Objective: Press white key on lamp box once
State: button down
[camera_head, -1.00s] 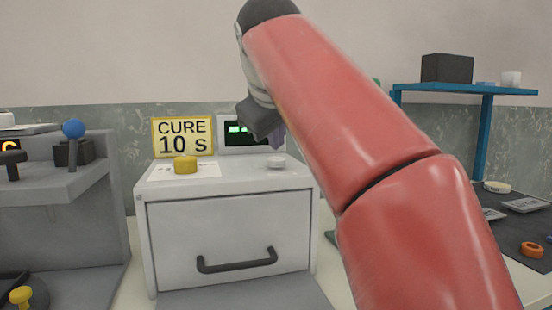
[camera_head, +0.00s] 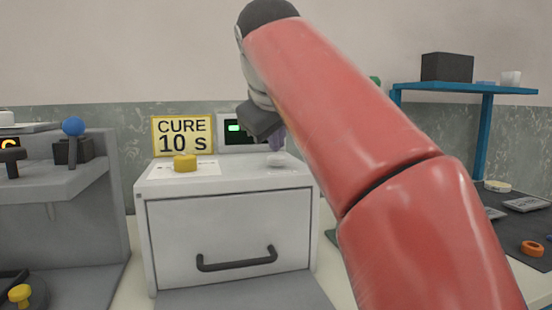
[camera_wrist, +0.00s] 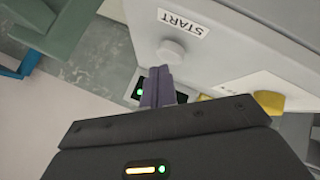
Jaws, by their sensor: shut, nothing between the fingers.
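The lamp box (camera_head: 230,235) is a pale box with a dark drawer handle, standing in the middle of the head view. Its round white key (camera_head: 276,166) is on the top right; in the wrist view the key (camera_wrist: 170,52) sits beside a START label (camera_wrist: 181,23). My gripper (camera_head: 276,146) is shut and empty, its fingertips right at the key from above. In the wrist view the purple-grey fingertips (camera_wrist: 160,71) overlap the key's near edge. I cannot tell whether they touch it. The display (camera_head: 236,132) behind is partly hidden by my gripper and shows a green block.
A yellow knob (camera_head: 185,164) sits on the box top left of the key, before a yellow CURE 10 S sign (camera_head: 182,136). A grey stand (camera_head: 60,215) is at left. A blue shelf (camera_head: 465,89) and dark mat (camera_head: 515,225) are at right.

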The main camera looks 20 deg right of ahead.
aim_at(276, 159)
jog(key=shift+f+b, duration=0.35)
jog(key=shift+f, duration=0.25)
dwell(0.7)
jog(key=shift+r, duration=0.15)
dwell(0.3)
jog(key=shift+r+p, duration=0.8)
jog(key=shift+p, duration=0.25)
notch_tip(276, 159, up, 3)
jog(key=p, duration=0.3)
jog(key=shift+r, duration=1)
